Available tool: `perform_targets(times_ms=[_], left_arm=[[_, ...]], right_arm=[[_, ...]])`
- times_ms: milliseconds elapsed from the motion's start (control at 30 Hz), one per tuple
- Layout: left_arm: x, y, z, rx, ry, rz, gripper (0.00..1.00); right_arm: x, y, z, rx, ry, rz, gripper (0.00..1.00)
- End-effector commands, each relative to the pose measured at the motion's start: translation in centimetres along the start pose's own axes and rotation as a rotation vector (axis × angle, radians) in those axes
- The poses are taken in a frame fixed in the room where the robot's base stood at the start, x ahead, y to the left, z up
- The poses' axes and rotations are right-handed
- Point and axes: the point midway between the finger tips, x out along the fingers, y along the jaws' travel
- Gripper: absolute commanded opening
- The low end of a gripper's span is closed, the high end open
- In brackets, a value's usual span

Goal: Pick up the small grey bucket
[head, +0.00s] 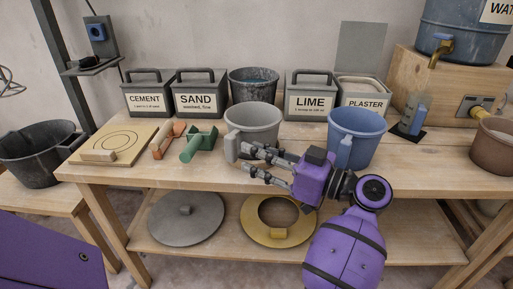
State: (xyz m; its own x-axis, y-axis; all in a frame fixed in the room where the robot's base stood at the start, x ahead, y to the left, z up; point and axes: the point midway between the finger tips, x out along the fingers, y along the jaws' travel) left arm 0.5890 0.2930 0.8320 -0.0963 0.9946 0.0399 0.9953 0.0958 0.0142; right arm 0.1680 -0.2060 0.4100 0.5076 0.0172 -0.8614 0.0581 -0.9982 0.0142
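The small grey bucket (252,118) stands upright on the wooden workbench, near its front edge, with a vertical handle (231,149) at its front left. Part of the bucket's base is hidden behind the finger.
A blue bucket (355,135) stands close on the right, behind my wrist. Green (198,146) and orange-handled (166,140) tools lie on the left. A dark bucket (254,84) and labelled bins (201,97) stand behind. Round lids (186,222) lie on the lower shelf.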

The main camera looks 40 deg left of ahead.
Motion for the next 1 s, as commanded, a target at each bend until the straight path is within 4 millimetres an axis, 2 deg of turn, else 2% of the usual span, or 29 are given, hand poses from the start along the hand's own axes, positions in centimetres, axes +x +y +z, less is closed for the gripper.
perform_targets(times_ms=[67,167,333,500,700,967,1000], left_arm=[[-0.2,0.1,0.5,0.015,-0.033,-0.015,0.27],[0.7,0.0,0.6,0.020,-0.043,-0.022,0.27],[2.6,0.0,0.5,0.017,-0.039,-0.020,0.27],[5.1,0.2,0.4,0.016,-0.036,-0.021,0.27],[7.3,0.2,0.4,0.018,-0.037,-0.018,0.27],[7.5,0.2,0.3,0.018,-0.038,-0.017,0.27],[7.5,0.2,0.3,0.018,-0.038,-0.017,0.21]], right_arm=[[0.3,0.0,0.1,0.000,-0.001,0.001,0.40],[0.2,0.1,0.6,0.002,-0.008,0.002,0.40],[0.2,0.2,1.8,0.004,-0.028,0.005,0.40],[1.0,0.1,2.5,0.005,-0.035,0.004,0.40],[1.6,0.0,2.5,0.004,-0.032,0.002,0.40],[1.6,0.0,2.4,0.004,-0.031,0.001,0.40],[1.6,0.0,2.4,0.004,-0.031,0.001,0.40]])
